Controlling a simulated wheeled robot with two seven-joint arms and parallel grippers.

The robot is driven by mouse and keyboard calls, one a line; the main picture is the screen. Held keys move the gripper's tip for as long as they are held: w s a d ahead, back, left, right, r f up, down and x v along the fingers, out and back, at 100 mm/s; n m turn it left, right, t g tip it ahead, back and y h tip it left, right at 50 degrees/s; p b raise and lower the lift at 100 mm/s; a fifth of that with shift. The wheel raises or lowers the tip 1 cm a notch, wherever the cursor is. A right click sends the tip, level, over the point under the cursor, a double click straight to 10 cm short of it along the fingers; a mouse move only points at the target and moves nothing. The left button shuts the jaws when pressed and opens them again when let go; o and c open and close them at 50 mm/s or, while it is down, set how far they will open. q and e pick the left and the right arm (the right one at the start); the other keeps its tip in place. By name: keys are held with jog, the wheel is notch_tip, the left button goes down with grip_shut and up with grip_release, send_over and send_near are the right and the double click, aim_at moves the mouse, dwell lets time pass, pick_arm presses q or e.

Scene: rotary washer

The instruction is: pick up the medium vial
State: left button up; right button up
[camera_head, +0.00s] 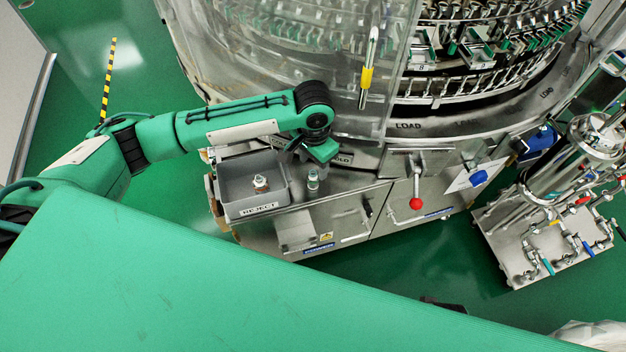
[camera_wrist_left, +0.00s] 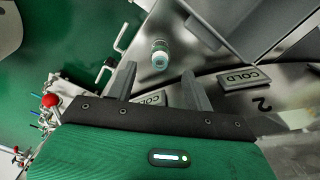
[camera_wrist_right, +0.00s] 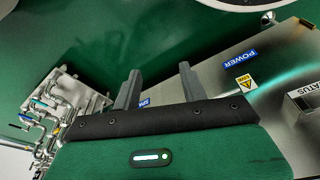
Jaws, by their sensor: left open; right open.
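A small clear vial with a pale top (camera_head: 313,180) stands on the steel ledge just right of the grey reject bin. It also shows in the left wrist view (camera_wrist_left: 159,56), just beyond the fingertips and roughly between their lines, not touched by either. My left gripper (camera_head: 296,150) is open and empty, above and slightly behind this vial; its fingers (camera_wrist_left: 155,72) are spread. Another vial-like item (camera_head: 260,183) is inside the bin. I cannot tell from size which is the medium one. My right gripper (camera_wrist_right: 160,76) is open and empty, and I cannot make it out in the head view.
The grey reject bin (camera_head: 243,208) is left of the standing vial. The rotary washer's clear guard (camera_head: 330,60) rises behind. A red-knobbed lever (camera_head: 416,202) is to the right. A piped steel unit (camera_head: 540,240) stands far right.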

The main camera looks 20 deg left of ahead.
aim_at(313, 173)
pick_arm(q)
notch_tip(313, 173, down, 6)
jog(key=shift+r+b, duration=0.1)
jog(key=shift+b, duration=0.3)
jog(key=shift+f, duration=0.35)
jog(key=c, duration=1)
pick_arm(e)
jog(key=shift+w+r, duration=0.1)
jog(key=shift+r, duration=0.75)
